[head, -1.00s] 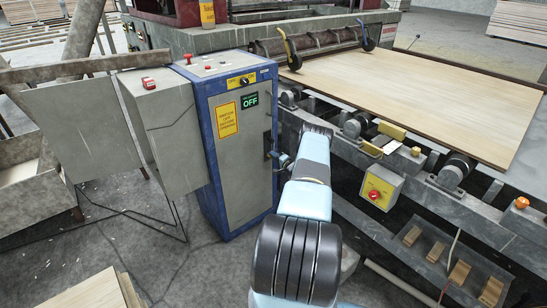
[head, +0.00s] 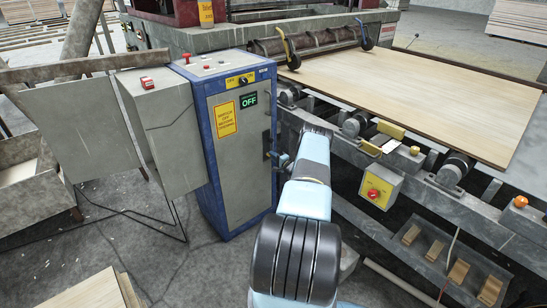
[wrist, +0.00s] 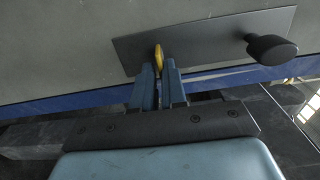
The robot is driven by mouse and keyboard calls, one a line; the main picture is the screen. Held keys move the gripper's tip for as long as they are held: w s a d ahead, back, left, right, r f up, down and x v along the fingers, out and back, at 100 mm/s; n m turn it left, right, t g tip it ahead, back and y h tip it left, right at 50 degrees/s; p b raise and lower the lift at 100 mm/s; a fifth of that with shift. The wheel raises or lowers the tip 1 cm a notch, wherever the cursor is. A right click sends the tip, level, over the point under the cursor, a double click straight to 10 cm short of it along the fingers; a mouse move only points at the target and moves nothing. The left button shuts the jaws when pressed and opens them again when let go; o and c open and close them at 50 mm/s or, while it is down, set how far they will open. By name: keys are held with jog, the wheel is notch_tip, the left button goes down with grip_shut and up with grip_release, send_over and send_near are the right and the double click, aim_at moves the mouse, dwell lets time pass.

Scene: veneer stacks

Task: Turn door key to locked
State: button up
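The grey door (head: 240,165) of the blue-framed control cabinet is closed. In the wrist view, a dark plate (wrist: 210,38) on the door carries a black handle knob (wrist: 270,48) at right and a yellow key (wrist: 158,58) towards its left. The key is seen nearly edge-on, between my two fingertips. My gripper (wrist: 159,76) is closed in on it, with a finger against each side. In the head view, my gripper (head: 279,160) is at the door's right edge.
A green OFF display (head: 249,100) and a yellow warning sign (head: 225,120) are on the door. A yellow box with a red button (head: 376,190) is on the conveyor frame to the right of my arm. A veneer sheet (head: 420,90) lies on the rollers.

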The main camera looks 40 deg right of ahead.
jog(key=o, duration=0.4)
jog(key=shift+w+a, duration=0.1)
jog(key=shift+w, duration=0.05)
jog(key=shift+c, duration=0.2)
jog(key=s, duration=1.3)
jog(key=shift+s, duration=0.4)
